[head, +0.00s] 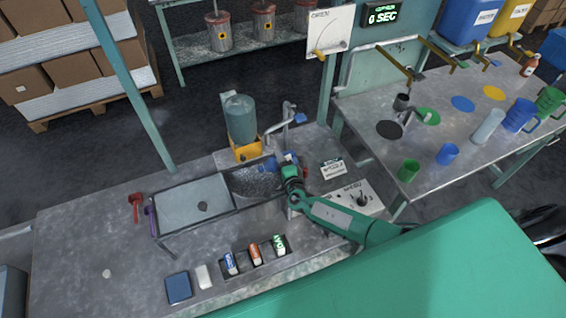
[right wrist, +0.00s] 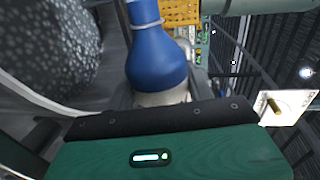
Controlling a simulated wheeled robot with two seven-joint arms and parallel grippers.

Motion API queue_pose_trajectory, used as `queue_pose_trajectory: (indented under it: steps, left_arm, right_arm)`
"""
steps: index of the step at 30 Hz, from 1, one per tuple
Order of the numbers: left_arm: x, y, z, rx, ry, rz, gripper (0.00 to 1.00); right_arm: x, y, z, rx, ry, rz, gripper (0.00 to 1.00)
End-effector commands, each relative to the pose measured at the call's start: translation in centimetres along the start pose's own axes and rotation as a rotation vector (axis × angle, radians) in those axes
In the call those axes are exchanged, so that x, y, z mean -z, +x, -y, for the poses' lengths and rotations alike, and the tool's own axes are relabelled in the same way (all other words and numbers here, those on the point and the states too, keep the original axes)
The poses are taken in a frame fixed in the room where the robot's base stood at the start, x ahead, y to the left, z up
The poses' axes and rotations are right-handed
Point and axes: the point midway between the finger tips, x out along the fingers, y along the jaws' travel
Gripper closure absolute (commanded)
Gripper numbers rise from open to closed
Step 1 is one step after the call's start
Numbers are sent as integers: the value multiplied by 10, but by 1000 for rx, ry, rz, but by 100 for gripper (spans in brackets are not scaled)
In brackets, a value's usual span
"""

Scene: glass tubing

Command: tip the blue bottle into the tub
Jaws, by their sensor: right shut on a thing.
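My right gripper (head: 284,164) is over the right part of the sink, shut on the blue bottle. In the right wrist view the blue bottle (right wrist: 157,60) stands out beyond the dark jaw edge (right wrist: 160,117), with a pale band around its narrower part. In the head view only small blue patches show at the gripper, so the bottle's tilt is hard to tell. The tub (head: 236,197), a grey speckled basin, lies just left of the gripper. Its speckled inside also shows at the left of the right wrist view (right wrist: 50,45). My left gripper is not in view.
A large blue-green jug (head: 240,118) on a yellow stand and a tap (head: 283,118) stand behind the basin. A flat grey panel (head: 190,208) lies left of it. Several small labelled containers (head: 255,254) sit in front. The counter's left side is mostly clear.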

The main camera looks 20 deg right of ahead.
Motion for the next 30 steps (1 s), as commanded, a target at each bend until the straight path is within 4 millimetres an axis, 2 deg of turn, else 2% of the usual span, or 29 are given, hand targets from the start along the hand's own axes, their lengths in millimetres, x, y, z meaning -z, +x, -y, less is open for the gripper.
queue_pose_trajectory:
  steps: [8,17,30]
  left_arm:
    - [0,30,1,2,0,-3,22]
    - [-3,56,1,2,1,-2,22]
    - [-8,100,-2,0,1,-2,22]
  right_arm:
    - [2,-2,6,2,300,49,74]
    - [-10,-6,36,1,728,117,74]
    - [-41,-9,53,-1,1258,200,74]
